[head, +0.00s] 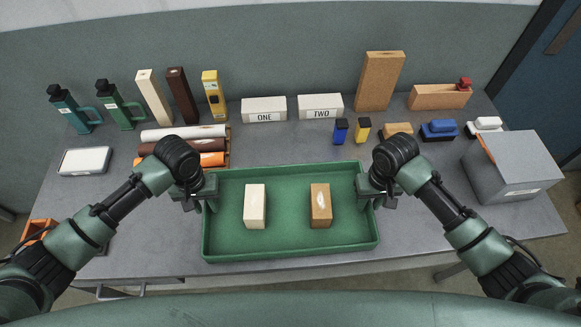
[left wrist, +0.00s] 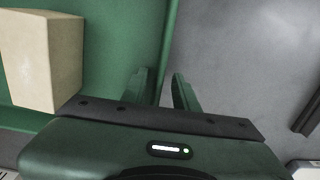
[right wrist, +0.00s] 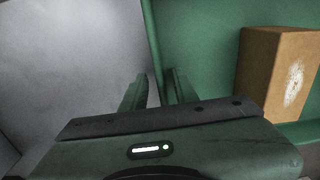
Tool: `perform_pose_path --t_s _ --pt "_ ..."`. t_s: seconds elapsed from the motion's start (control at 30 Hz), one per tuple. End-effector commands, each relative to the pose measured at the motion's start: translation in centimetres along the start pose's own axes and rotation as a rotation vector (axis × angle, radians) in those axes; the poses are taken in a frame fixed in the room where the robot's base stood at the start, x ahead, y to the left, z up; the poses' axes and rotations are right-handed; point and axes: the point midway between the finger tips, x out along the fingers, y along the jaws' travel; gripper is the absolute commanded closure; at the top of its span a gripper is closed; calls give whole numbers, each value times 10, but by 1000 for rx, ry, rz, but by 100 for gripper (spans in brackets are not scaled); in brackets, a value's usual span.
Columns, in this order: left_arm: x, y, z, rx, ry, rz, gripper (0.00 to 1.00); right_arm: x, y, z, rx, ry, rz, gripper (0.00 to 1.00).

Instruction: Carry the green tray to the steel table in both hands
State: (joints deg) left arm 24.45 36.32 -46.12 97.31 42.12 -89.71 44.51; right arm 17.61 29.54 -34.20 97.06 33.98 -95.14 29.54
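The green tray (head: 290,246) sits on the grey table near its front edge. It holds a cream block (head: 255,206) on the left and a tan wooden block (head: 320,206) on the right. My left gripper (head: 209,203) is at the tray's left wall, and its fingers (left wrist: 162,88) straddle the wall with small gaps beside it. My right gripper (head: 368,200) is at the right wall, and its fingers (right wrist: 156,88) likewise stand on either side of it, apart from it. Both look open. The lower fingertips are partly hidden in the head view. I cannot identify a separate steel table.
The grey table (head: 110,225) holds a rack of rolls (head: 215,158) behind the tray, a grey box (head: 512,165) at right, and a white-topped case (head: 85,161) at left. Bottles, blocks and labelled boxes (head: 264,109) line the back. An orange bin (head: 38,231) is at lower left.

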Motion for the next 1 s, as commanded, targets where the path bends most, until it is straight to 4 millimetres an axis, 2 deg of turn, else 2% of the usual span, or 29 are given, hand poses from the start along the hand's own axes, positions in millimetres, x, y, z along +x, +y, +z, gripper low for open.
perform_pose_path --t_s 0.23,0.37,0.8,1.0 --pt "-2 1 0 1 0 2 71 0 -1 0 -1 0 -2 71" --pt "-13 2 -1 1 3 5 71 0 -1 0 -1 1 -2 71" --pt "-99 1 -1 2 4 3 71 0 -1 0 -1 1 -3 71" --pt "-118 0 0 0 1 1 71 -1 -1 0 -1 1 -3 71"
